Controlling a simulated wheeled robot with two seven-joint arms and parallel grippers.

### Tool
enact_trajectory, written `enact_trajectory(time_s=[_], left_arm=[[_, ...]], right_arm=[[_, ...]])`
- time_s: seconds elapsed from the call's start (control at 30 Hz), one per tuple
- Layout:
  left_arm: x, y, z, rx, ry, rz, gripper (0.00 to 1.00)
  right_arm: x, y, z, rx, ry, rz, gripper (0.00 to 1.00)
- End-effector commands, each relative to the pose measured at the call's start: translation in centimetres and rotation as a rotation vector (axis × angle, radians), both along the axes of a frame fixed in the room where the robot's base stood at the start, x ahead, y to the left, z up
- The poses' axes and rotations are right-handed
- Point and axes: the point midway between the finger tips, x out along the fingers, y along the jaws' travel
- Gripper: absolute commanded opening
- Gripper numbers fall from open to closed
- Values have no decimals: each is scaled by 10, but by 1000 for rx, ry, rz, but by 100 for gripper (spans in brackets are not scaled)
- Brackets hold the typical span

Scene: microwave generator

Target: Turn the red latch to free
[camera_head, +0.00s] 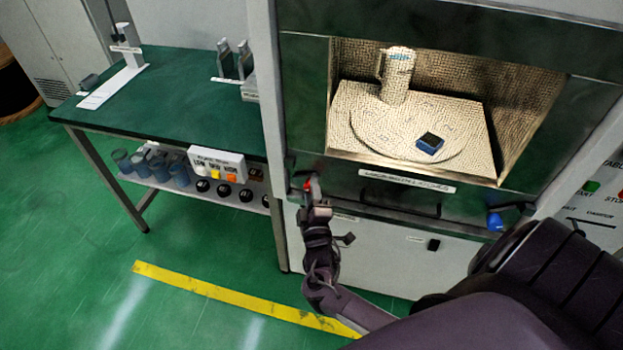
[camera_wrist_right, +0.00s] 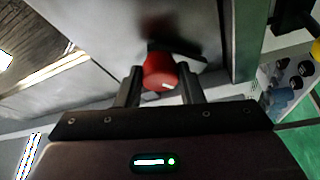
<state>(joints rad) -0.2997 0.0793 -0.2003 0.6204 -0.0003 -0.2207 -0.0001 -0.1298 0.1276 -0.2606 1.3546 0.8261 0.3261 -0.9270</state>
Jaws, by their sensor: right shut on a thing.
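In the head view only a small part of the red latch (camera_head: 307,185) shows, at the lower left of the chamber opening. My right gripper (camera_head: 317,200) reaches up to it. In the right wrist view my right gripper (camera_wrist_right: 160,88) has one finger on each side of the knob and is shut on it. My left gripper is not in view.
The lit chamber holds a cylindrical mug (camera_head: 396,75) and a dark blue block (camera_head: 430,143) on a turntable (camera_head: 372,131). A blue knob (camera_head: 495,222) is at the lower right. A green-topped bench (camera_head: 180,100) stands left. The green floor in front is clear.

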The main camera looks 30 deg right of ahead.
Motion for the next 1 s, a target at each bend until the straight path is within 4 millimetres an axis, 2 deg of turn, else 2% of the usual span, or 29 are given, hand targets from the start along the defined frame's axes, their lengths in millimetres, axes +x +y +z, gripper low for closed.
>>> enact_trajectory(time_s=[0.03,0.1,0.4,0.7,1.0], left_arm=[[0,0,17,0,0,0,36],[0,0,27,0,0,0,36],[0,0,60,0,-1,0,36],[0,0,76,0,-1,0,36],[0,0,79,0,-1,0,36]], right_arm=[[0,0,8,-29,37,2,11],[0,0,8,-70,86,2,11],[0,0,6,-220,261,2,11],[0,0,4,-303,359,1,11],[0,0,2,-328,385,1,11]])
